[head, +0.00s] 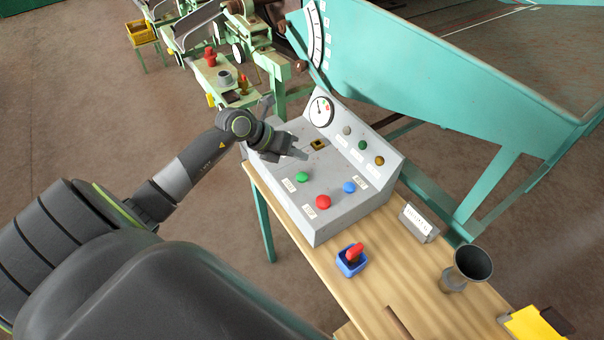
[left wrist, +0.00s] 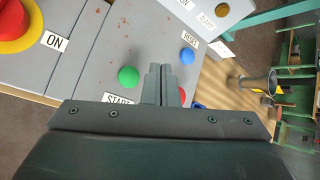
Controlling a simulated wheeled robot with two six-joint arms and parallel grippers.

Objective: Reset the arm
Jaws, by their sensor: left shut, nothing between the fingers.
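My left gripper (head: 302,155) is over the grey control box (head: 335,215), behind its green button in the head view. Its fingers are shut with nothing between them, as the left wrist view (left wrist: 161,72) also shows. The green button (head: 303,177) has a START label in the left wrist view. The blue button (head: 349,187) has a label that seems to read RESET. The red button (head: 323,202) is partly hidden behind the fingers in the left wrist view. I cannot tell whether the fingertips touch the box. My right gripper is not in view.
The box stands on a wooden table (head: 400,290) with a blue holder (head: 351,262), a small sign (head: 418,222) and a metal cup (head: 470,268). A large green machine (head: 440,95) rises behind. A red-and-yellow ON knob (left wrist: 14,22) shows in the left wrist view.

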